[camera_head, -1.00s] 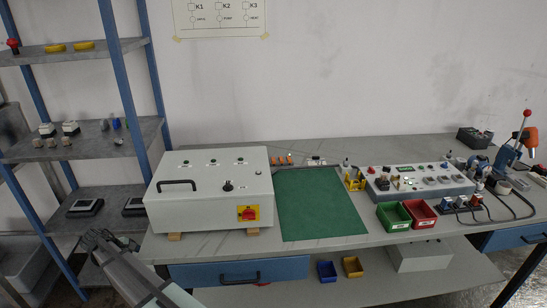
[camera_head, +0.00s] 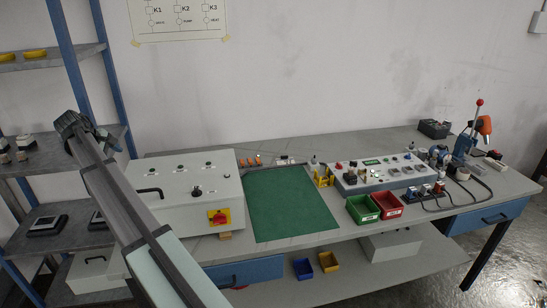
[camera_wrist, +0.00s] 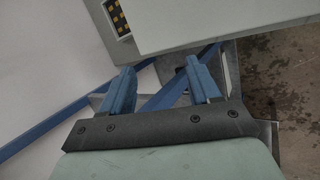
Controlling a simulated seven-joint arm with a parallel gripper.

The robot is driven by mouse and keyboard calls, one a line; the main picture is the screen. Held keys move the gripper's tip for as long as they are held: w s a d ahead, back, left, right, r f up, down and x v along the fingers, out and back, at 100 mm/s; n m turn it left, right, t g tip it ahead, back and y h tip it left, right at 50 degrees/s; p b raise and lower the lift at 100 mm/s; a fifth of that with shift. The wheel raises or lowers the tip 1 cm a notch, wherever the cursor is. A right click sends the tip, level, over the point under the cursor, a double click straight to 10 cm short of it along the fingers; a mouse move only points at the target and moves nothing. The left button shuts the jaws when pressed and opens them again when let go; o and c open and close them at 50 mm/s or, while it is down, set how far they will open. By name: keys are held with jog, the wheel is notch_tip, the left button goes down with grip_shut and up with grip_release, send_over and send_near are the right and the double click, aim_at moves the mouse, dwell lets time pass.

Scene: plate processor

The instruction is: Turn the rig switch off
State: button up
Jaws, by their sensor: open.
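A red rotary switch on a yellow plate (camera_head: 218,217) is on the lower right of the front of a white control box (camera_head: 150,208). The picture is too small to read its setting. A grey console (camera_head: 350,187) with small knobs, buttons and a display stands further right on the bench; which control is the rig switch is not labelled legibly. My gripper (camera_head: 75,125) is up at the left, in front of the shelves, away from both. In the wrist view my gripper (camera_wrist: 161,68) has its two blue fingers apart with nothing between them.
My arm crosses the control box's left part. A green mat (camera_head: 290,205), a green bin (camera_head: 362,209) and a red bin (camera_head: 388,205) lie on the bench. A blue-framed shelf (camera_head: 85,60) stands left. A drill press (camera_head: 466,145) stands right.

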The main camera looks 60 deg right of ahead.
jog(key=s+d+m, duration=0.2)
jog(key=d, duration=0.4)
jog(key=s+d+m+g, duration=0.1)
jog(key=s+d+m, duration=0.2)
jog(key=d, duration=0.3)
jog(key=s+d+m, duration=0.2)
jog(key=d, duration=0.4)
jog(key=shift+s+d+m+g, duration=0.3)
jog(key=shift+s+m, duration=0.05)
jog(key=shift+m, duration=0.05)
jog(key=s+d+m+g, duration=0.1)
jog(key=s+d+m, duration=0.3)
jog(key=s+d, duration=0.4)
jog(key=s+d+m+g, duration=0.1)
jog(key=s+d+m, duration=0.4)
jog(key=d, duration=0.5)
jog(key=m+g+y, duration=0.2)
jog(key=m+y, duration=0.1)
jog(key=m, duration=1.3)
send_near(339, 163)
jog(key=x, duration=0.7)
jog(key=shift+s+a+f, duration=0.1)
jog(key=shift+s+f, duration=0.1)
jog(key=shift+f, duration=0.15)
jog(key=c, duration=1)
jog(key=shift+c, duration=0.2)
